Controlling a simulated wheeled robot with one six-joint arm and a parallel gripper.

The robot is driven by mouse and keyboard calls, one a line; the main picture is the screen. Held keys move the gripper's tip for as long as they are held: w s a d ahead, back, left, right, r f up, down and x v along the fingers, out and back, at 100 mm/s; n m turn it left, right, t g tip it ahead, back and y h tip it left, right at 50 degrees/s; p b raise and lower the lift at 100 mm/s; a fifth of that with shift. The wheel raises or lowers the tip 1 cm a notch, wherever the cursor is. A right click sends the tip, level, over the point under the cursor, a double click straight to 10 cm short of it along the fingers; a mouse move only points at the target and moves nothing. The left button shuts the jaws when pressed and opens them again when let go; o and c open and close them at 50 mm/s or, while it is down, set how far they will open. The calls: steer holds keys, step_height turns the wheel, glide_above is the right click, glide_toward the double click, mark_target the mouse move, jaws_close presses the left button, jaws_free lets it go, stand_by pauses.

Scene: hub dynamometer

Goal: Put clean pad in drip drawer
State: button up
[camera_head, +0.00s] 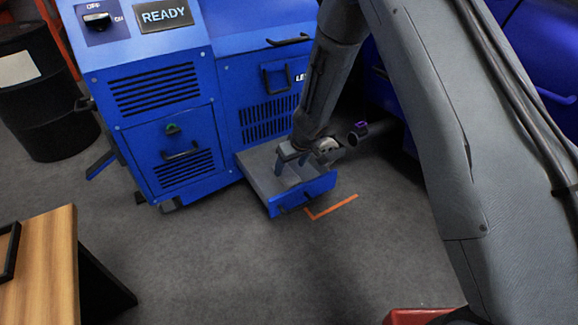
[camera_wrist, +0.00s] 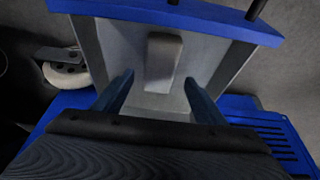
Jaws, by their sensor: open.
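The drip drawer (camera_head: 318,190) is pulled out from the base of the blue machine, its blue front toward the floor marking. In the wrist view its blue front (camera_wrist: 190,18) is at the top, and its grey tray floor spreads below. A pale grey oblong pad (camera_wrist: 163,62) lies in the drawer, near the front. My gripper (camera_head: 293,164) is over the drawer, pointing down. In the wrist view my gripper (camera_wrist: 160,88) has its fingers wide apart, with the pad beyond the gap and nothing held. I cannot tell the pad apart in the head view.
The blue machine (camera_head: 165,95) with a READY display stands behind the drawer. A black drum (camera_head: 45,95) is at the far left, and a wooden table (camera_head: 45,265) at the lower left. An orange floor mark (camera_head: 332,208) lies by the drawer. Grey floor in front is clear.

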steer(key=s+d+r+m+t+h+p, duration=0.1)
steer(key=s+r+p, duration=0.25)
steer(key=r, duration=1.05)
steer(key=s+d+r+t+h+p, duration=0.15)
steer(key=s+r, duration=0.35)
steer(key=r, duration=0.8)
steer(key=s+r+g+y, duration=0.1)
steer(key=s+r+g, duration=0.2)
steer(key=s, duration=1.4)
steer(key=s+a+r+g+y, duration=0.1)
steer(key=s+r+g, duration=0.2)
steer(key=s, duration=1.5)
step_height(320, 180, up, 3)
steer(key=shift+r+n, duration=0.1)
steer(key=shift+n, duration=0.2)
steer(key=shift+w, duration=0.1)
